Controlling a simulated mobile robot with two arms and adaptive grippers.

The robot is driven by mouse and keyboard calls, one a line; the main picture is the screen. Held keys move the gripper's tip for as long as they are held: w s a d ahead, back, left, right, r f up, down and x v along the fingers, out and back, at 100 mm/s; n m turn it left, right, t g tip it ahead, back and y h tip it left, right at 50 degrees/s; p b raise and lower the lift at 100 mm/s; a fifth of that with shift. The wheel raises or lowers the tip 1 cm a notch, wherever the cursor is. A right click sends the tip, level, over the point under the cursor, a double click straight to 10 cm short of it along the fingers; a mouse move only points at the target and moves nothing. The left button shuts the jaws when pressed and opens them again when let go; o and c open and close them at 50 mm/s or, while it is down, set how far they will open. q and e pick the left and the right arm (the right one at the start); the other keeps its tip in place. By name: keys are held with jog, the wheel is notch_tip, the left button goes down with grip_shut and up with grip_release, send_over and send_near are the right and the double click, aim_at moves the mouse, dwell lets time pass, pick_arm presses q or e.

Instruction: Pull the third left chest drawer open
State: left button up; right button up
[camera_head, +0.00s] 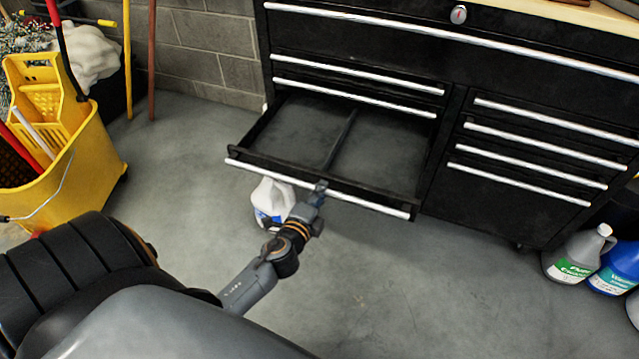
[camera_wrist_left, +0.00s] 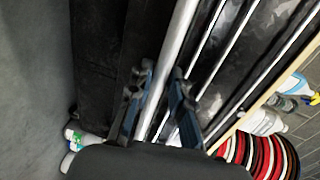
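The black tool chest (camera_head: 470,85) has a left column of drawers with silver bar handles. The third left drawer (camera_head: 385,150) is pulled well out, and its empty inside with a middle divider shows. Its long silver handle (camera_head: 362,200) runs along the front edge. My left gripper (camera_head: 318,188) is at the middle of this handle. In the left wrist view, the fingers (camera_wrist_left: 163,72) lie on both sides of the handle bar (camera_wrist_left: 179,28) and appear closed on it. My right gripper is not in view.
The two left drawers above (camera_head: 355,75) and the right column (camera_head: 540,150) are shut. A white jug (camera_head: 270,198) stands under the open drawer. A yellow mop bucket (camera_head: 75,165) is at left, and bottles (camera_head: 577,254) stand at right. The front floor is clear.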

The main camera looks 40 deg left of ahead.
pick_arm(q)
jog(key=shift+o, duration=0.8)
jog(key=v, duration=1.2)
